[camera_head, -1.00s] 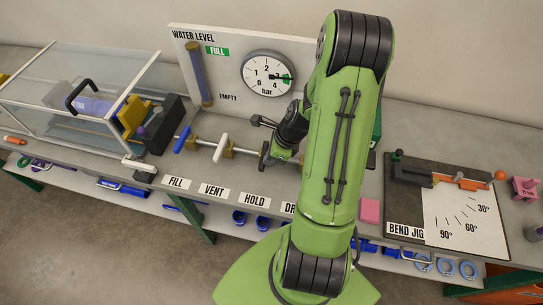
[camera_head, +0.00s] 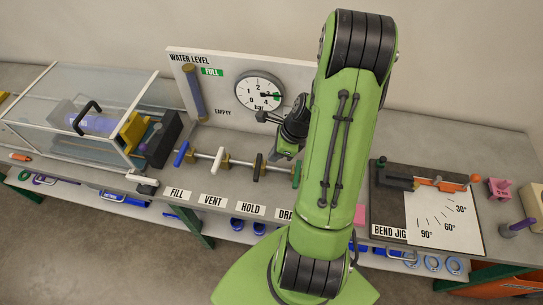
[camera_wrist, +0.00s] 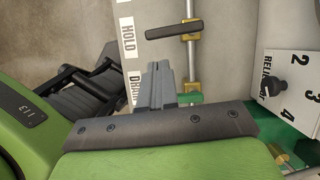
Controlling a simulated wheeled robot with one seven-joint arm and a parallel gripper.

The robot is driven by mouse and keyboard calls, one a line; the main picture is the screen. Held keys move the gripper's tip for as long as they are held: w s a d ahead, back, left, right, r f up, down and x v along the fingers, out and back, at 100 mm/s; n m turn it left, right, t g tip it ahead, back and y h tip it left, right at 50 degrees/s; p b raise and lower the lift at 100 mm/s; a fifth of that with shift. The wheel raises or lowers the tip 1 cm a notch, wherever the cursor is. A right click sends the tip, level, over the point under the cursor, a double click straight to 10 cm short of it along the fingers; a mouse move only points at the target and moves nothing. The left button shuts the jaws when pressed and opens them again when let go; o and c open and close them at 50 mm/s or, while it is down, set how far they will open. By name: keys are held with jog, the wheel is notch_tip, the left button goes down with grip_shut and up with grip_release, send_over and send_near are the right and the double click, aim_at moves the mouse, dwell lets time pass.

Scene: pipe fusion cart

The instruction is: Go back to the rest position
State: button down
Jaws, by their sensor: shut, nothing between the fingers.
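My gripper (camera_head: 283,152) is shut and empty, above the valve row near the green handle in the head view. Its closed grey fingers (camera_wrist: 158,85) show in the wrist view, over the "DRAIN" label and in front of part of the green handle (camera_wrist: 188,98). The black "HOLD" handle (camera_head: 258,167) is apart from the fingers. It also shows in the wrist view (camera_wrist: 174,32). The arm hides part of the bench behind it.
The blue handle (camera_head: 181,154) and white handle (camera_head: 218,160) stand left on the valve row. The gauge panel (camera_head: 225,95) rises behind. A clear tank (camera_head: 50,135) is at left, the bend jig (camera_head: 435,215) at right. A relief dial box (camera_wrist: 292,85) is near the wrist.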

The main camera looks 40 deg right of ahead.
jog(key=shift+d, duration=0.1)
dwell(0.5)
jog(key=s+a+r+n+h+b, duration=0.1)
jog(key=a+r+n+h+b, duration=0.3)
jog(key=a+r+n, duration=0.8)
jog(key=s+a+r+n+t+y+b, duration=0.1)
jog(key=s+a+n+b, duration=0.3)
jog(key=s+n, duration=0.7)
jog(key=r+n+t+b, duration=0.1)
jog(key=n, duration=0.3)
jog(key=shift+a, duration=0.4)
